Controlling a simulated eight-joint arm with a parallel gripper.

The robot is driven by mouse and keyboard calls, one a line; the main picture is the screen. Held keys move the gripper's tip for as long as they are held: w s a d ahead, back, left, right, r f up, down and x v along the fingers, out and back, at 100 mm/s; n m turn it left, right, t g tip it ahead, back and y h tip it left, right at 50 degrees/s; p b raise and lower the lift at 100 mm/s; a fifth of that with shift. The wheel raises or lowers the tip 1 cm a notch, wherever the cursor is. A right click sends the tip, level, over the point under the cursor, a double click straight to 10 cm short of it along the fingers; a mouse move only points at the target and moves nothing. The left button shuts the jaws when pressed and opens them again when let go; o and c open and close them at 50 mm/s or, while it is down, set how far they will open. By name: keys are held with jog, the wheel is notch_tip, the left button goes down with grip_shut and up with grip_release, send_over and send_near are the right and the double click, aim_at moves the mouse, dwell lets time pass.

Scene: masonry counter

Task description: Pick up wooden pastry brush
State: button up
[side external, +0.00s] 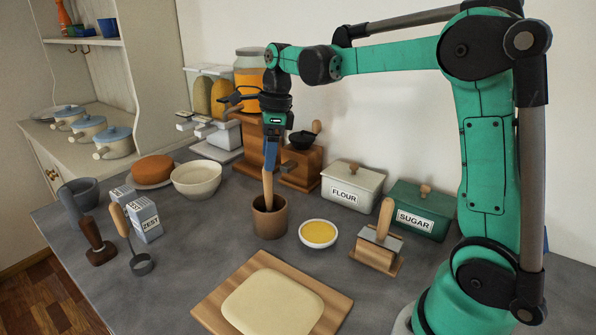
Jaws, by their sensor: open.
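A pale wooden handle (268,188), which looks like the pastry brush, stands nearly upright in a brown cup (270,222). Its lower end is hidden inside the cup, so I cannot see any bristles. My gripper (270,165) points down directly above the cup, with its blue fingers at the top of the handle. The jaws are open. From this side I cannot tell whether the handle's top is between the fingers or just below or behind them.
A small bowl of yellow liquid (319,233) and a wooden-handled tool (380,242) sit right of the cup. The dough board (205,300) lies in front. The flour box (352,190), sugar box (420,210) and wooden grinder (303,167) stand behind. A cream bowl (197,180) is left.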

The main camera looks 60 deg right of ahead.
send_over(268, 208)
jog(key=shift+w+d+f, duration=0.1)
jog(key=shift+d+f, duration=0.05)
jog(key=shift+f, duration=1.5)
jog(key=shift+w+d+f, duration=0.1)
jog(key=shift+f, duration=1.55)
grip_shut()
